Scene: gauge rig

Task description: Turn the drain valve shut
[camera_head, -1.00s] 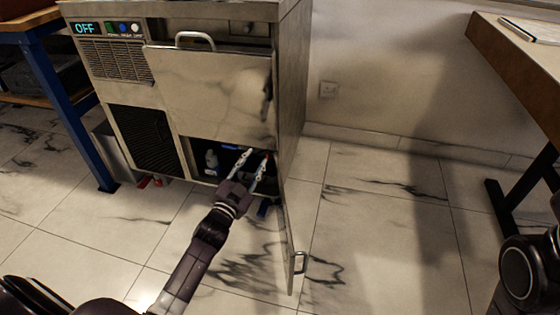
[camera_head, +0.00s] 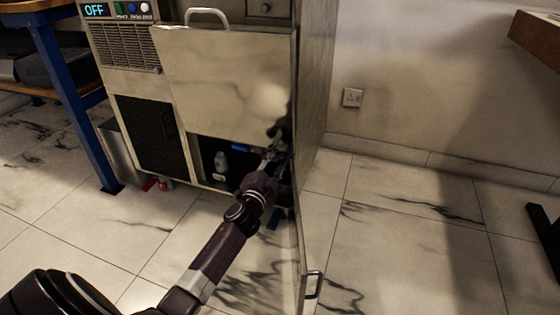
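A steel machine cabinet (camera_head: 225,90) stands ahead with its low compartment (camera_head: 204,152) open and the door (camera_head: 306,240) swung out towards me. My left gripper (camera_head: 275,157) reaches into the right side of this compartment, beside the open door. Its fingers are small and dark there, so I cannot tell how far apart they are or whether they touch anything. I cannot make out the drain valve; the gripper and shadow hide that corner. A pale bottle-like thing (camera_head: 221,164) and a blue piece (camera_head: 240,148) show inside the compartment. My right gripper is out of view.
The lit panel (camera_head: 95,10) reads OFF. Small red parts (camera_head: 163,185) show under the cabinet's left side. A blue-legged bench (camera_head: 72,95) stands at left, and a wooden table (camera_head: 538,38) at right. The tiled floor (camera_head: 405,235) between door and table is clear.

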